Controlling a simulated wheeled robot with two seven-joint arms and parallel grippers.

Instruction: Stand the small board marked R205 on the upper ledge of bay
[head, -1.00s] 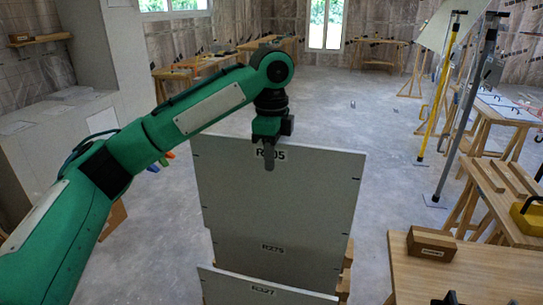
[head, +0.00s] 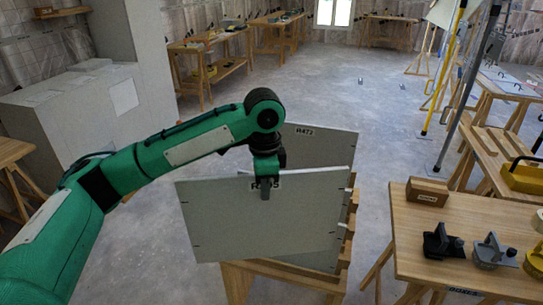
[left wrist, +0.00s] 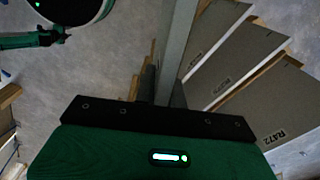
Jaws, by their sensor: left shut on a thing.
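The small board R205 (head: 230,225) is pale grey and hangs from my left gripper (head: 265,188), which is shut on its top edge. A finger covers part of its mark. In the head view it hangs slightly tilted in front of a wooden rack (head: 290,272). In the left wrist view, the board (left wrist: 178,55) shows edge-on at the gripper (left wrist: 158,90). Another board, marked R472 (head: 320,140), stands behind it. I cannot pick out the bay's upper ledge. My right gripper is not in view.
The left wrist view shows the R472 board (left wrist: 265,110) and other boards (left wrist: 212,40) leaning in the rack, close beside the held board. A wooden table (head: 420,245) with tools and a wooden block (head: 427,192) stands at the right.

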